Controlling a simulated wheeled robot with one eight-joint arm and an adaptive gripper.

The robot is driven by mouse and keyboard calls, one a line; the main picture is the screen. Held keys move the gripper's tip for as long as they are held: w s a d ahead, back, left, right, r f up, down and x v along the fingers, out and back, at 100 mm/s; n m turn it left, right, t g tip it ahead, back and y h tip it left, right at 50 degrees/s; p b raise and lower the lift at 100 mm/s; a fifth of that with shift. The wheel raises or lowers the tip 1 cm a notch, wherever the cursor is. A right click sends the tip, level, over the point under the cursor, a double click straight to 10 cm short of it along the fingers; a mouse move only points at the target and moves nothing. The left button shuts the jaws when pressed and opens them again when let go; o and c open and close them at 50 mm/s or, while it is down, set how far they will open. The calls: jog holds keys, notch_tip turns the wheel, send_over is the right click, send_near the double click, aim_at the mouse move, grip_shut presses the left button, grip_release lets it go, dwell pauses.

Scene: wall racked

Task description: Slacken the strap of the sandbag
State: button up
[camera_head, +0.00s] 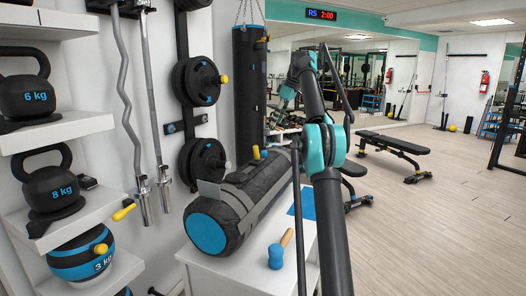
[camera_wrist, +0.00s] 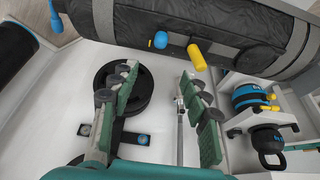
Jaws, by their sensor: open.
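The sandbag (camera_head: 240,214) is a dark cylinder with a blue end, lying on a white cabinet top. Grey straps run around and along it. A yellow handle (camera_head: 257,153) stands up at its far side. In the wrist view the sandbag (camera_wrist: 170,22) crosses the top, with a grey strap (camera_wrist: 103,20), a yellow handle (camera_wrist: 197,57) and a small blue knob (camera_wrist: 160,40) near its middle. My gripper (camera_wrist: 160,72) is open, with nothing between its fingers. Its fingertips are below the yellow handle in the picture and appear apart from it. In the head view my gripper's fingers are hard to make out.
A blue-headed mallet (camera_head: 276,256) lies on the cabinet (camera_head: 222,274) right of the sandbag. White shelves (camera_head: 75,128) at left hold kettlebells and a ball. Bars and weight plates (camera_head: 201,82) hang on the wall, and a punching bag (camera_head: 248,95) hangs behind.

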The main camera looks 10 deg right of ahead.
aim_at(264, 150)
jog(key=x, duration=1.7)
jog(key=shift+d+f, duration=0.1)
jog(key=shift+f, duration=0.05)
grip_shut()
